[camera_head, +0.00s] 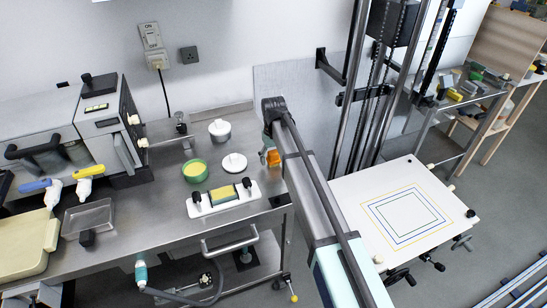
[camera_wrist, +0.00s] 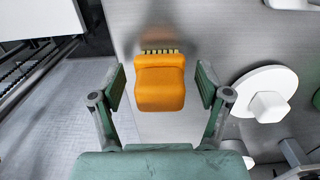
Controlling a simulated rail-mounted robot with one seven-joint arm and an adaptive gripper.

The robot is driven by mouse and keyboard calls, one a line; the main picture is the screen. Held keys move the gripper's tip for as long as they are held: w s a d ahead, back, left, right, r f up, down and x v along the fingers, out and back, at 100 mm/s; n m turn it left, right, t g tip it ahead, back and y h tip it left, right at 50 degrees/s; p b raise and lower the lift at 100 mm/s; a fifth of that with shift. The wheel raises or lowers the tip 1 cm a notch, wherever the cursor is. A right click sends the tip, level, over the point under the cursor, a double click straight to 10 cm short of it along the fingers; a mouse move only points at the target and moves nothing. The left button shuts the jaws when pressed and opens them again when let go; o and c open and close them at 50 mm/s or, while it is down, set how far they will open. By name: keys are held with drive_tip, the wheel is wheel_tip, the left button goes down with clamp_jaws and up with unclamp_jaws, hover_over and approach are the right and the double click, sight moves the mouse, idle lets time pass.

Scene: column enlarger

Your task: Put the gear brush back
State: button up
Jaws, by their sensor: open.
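The gear brush, an orange block with a row of yellowish bristles, shows in the wrist view (camera_wrist: 160,85) between my fingers, over or on the grey metal surface. In the head view it is a small orange patch (camera_head: 273,158) near the right end of the steel bench, partly hidden by my arm. My gripper (camera_wrist: 161,88) is open, with one green-padded finger on each side of the brush and a visible gap on both sides. In the head view my arm hides most of the gripper. I cannot tell how high the fingers are relative to the brush.
A white lidded knob (camera_head: 234,163), a green bowl (camera_head: 195,171) and a white holder with a yellow-green pad (camera_head: 224,197) stand left of the brush. The white enlarger baseboard (camera_head: 404,214) lies to the right, below the column (camera_head: 376,100). The bench's right edge is close.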

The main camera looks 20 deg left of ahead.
sight(274, 152)
wheel_tip(274, 152, up, 12)
drive_tip(key=b, duration=0.2)
drive_tip(key=shift+r+b, duration=0.2)
drive_tip(key=shift+b, duration=0.2)
drive_tip(key=s+d+f+m, duration=0.2)
drive_tip(key=d+f, duration=0.7)
drive_tip(key=d, duration=0.2)
drive_tip(key=s+d+f+m, duration=0.1)
drive_tip(key=s+d+f, duration=0.1)
drive_tip(key=d+f, duration=0.8)
drive_tip(key=s+d+f+m, duration=0.2)
drive_tip(key=s+d+f, duration=0.4)
drive_tip(key=d, duration=0.3)
drive_tip(key=s+d+f+m, duration=0.2)
drive_tip(key=s+d+f, duration=0.4)
drive_tip(key=d, duration=0.3)
drive_tip(key=s+d+f+g, duration=0.1)
drive_tip(key=s+f+g, duration=0.1)
drive_tip(key=s+f, duration=0.4)
drive_tip(key=s+d+f+g, duration=0.2)
drive_tip(key=s+f, duration=0.5)
drive_tip(key=s, duration=1)
drive_tip(key=s+d+f+m+g, duration=0.1)
drive_tip(key=s+d+f+g, duration=0.1)
drive_tip(key=s+f, duration=0.4)
drive_tip(key=s, duration=0.5)
drive_tip(key=shift+s+d+f+g, duration=0.15)
drive_tip(key=shift+s+f+g, duration=0.2)
drive_tip(key=shift+g, duration=0.05)
